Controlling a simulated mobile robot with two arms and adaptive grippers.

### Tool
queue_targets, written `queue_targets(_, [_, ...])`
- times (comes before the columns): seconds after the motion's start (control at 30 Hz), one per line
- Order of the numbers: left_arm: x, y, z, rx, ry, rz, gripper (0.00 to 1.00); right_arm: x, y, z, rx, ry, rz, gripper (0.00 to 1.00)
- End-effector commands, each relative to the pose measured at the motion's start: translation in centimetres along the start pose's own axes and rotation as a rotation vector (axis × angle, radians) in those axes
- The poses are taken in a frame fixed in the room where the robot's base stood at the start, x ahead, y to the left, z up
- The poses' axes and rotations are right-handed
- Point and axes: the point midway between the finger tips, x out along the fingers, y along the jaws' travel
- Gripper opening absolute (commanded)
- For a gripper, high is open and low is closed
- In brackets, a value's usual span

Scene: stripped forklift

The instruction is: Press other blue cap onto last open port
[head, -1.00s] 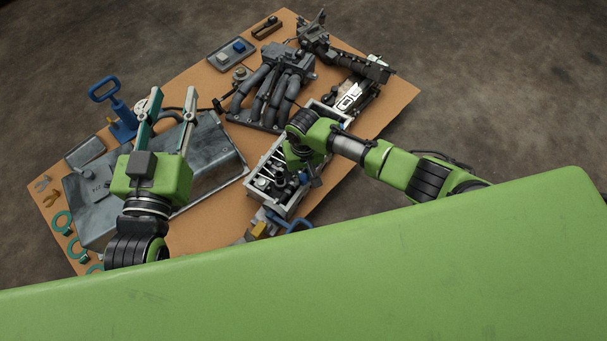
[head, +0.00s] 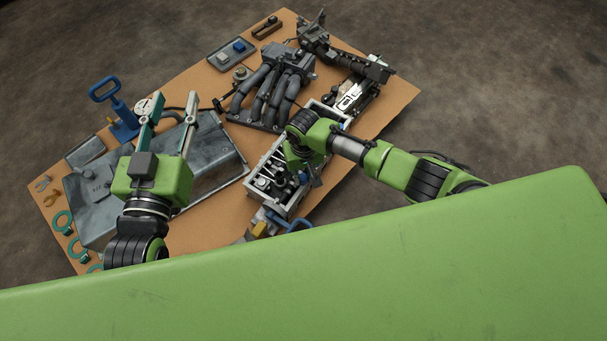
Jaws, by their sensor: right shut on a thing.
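My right gripper (head: 304,176) points down over the open grey engine block (head: 262,205), mostly hidden by its own wrist. It is shut on a small blue cap (head: 304,179), of which only a bit shows. I cannot tell whether the cap touches a port, and the ports are too small to make out. My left gripper (head: 175,96) is open and empty above the grey metal tank (head: 212,150). A grey tray (head: 218,64) at the back of the board holds small blue and pale blocks.
A manifold with curved pipes (head: 270,92) stands behind the block. A blue-handled tool (head: 118,118) stands at the left, with teal rings (head: 62,222) at the left edge. A blue handle and yellow part (head: 260,229) lie at the near end. Bare brown board shows at the right.

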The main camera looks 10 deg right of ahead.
Motion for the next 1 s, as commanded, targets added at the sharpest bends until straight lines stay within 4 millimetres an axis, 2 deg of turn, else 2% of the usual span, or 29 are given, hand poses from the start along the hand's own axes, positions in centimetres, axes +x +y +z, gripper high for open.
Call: queue_targets(1.0, [-0.12,-0.14,1.0,0.001,-0.044,-0.003,0.35,0.08,-0.01,0.02,0.0,0.0,0.0,0.1])
